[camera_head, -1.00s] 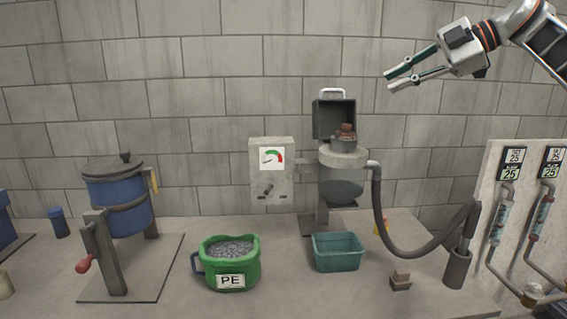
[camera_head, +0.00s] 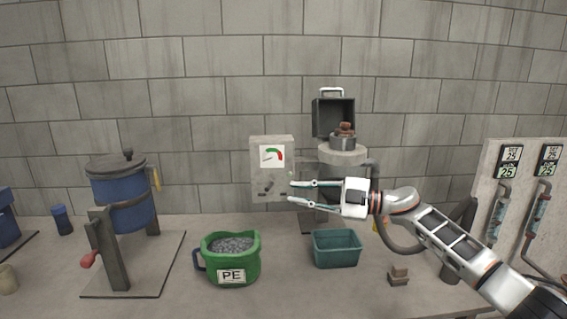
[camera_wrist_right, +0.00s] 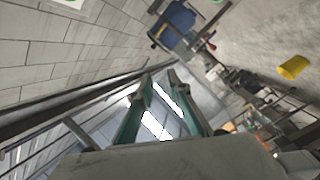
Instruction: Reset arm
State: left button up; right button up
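My right gripper (camera_head: 292,191) reaches in from the right in the head view, with its fingers pointing left. The two fingers are apart, and I see nothing between them. Its fingertips are in front of the lower part of the grey gauge box (camera_head: 262,178), near its lever; I cannot tell whether they touch. In the right wrist view the gripper's teal fingers (camera_wrist_right: 158,100) show apart with no object between them. My left gripper is in neither view.
A machine with an open dark lid (camera_head: 333,116) stands behind my right arm. A teal bin (camera_head: 336,249), a green PE bucket (camera_head: 231,264) and a small block (camera_head: 398,275) stand on the bench. A blue drum (camera_head: 122,193) is at left, a gauge panel (camera_head: 518,212) at right.

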jog(key=s+a+f+m+t, duration=0.1)
jog(key=s+f+m+t, duration=0.25)
jog(key=f, duration=0.35)
jog(key=s+f+m+t, duration=0.2)
jog(key=f+m+t, duration=0.2)
jog(key=f, duration=0.3)
jog(key=s+d+f+m+t+h, duration=0.25)
jog(key=s+f+m+h, duration=0.2)
jog(key=f, duration=0.35)
jog(key=s+d+f+m+t+h, duration=0.1)
jog(key=s+d+f+m+h, duration=0.35)
jog(key=f, duration=0.35)
jog(key=s+d+f+m+g+h, duration=0.1)
jog(key=s+d+f+g+h, duration=0.1)
jog(key=s+d+f, duration=0.2)
jog(key=s+d+f+m+g+h, duration=0.1)
jog(key=s+d+f, duration=0.3)
jog(key=s+f, duration=0.4)
jog(key=s+d+f+m+g+h, duration=0.2)
jog(key=s+f, duration=0.4)
jog(key=s, duration=0.8)
jog(key=shift+d+f+m+g+h, duration=0.35)
jog(key=shift+d+h, duration=0.35)
jog(key=shift+d, duration=0.3)
